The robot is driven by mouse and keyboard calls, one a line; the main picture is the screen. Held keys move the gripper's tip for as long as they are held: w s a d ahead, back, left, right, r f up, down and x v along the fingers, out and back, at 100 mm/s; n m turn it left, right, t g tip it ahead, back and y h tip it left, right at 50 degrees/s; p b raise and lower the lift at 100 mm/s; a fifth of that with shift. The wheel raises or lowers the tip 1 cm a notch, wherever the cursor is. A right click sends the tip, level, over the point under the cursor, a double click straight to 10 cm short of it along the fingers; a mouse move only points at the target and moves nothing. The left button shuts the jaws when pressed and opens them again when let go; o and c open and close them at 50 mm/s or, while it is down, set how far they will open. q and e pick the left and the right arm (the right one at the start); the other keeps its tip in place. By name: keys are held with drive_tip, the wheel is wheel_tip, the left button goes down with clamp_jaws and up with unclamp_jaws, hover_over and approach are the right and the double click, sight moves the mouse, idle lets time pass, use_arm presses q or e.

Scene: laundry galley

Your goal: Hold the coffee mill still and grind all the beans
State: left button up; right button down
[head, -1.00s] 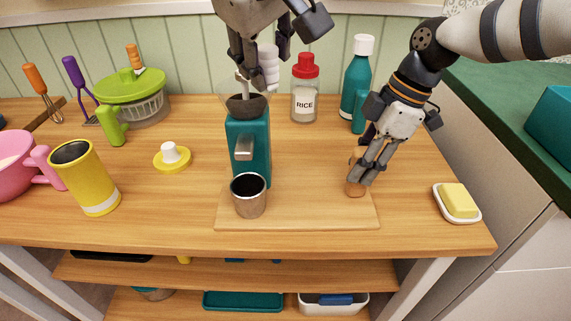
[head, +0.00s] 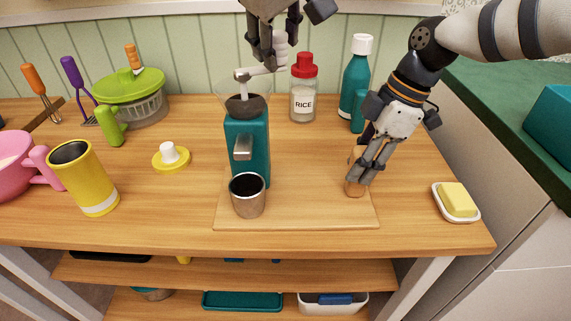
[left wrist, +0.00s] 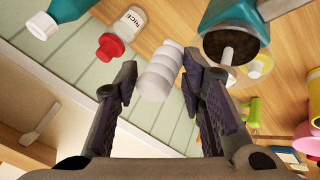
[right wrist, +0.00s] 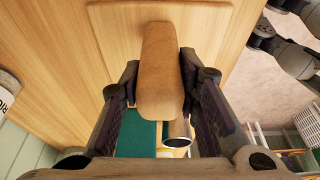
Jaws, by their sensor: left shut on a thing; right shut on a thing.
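The teal coffee mill (head: 248,145) stands upright on a wooden base board (head: 310,212). Its clear hopper (head: 228,92) has dark contents low inside; I cannot tell how much. A crank arm (head: 260,71) points right from the hopper's top to a white ridged knob (head: 281,45). My left gripper (head: 268,60) is shut on this knob (left wrist: 158,82), with one finger on each side. A metal cup (head: 248,198) stands under the spout; its inside looks dark. My right gripper (head: 366,172) is shut on the board's upright wooden grip (head: 355,188), which also shows in the right wrist view (right wrist: 160,75).
A yellow lid with a white knob (head: 171,157), a yellow mug (head: 88,180) and a green spinner (head: 130,98) stand to the left. A rice jar (head: 303,95) and a teal bottle (head: 358,80) are behind. A butter dish (head: 457,203) is at right.

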use_arm(q)
drive_tip(key=shift+f, duration=0.3)
drive_tip(key=o, duration=0.8)
drive_tip(key=shift+o, duration=0.2)
drive_tip(key=shift+r, duration=0.2)
drive_tip(key=shift+w+r, duration=0.1)
drive_tip(key=shift+r, duration=3.95)
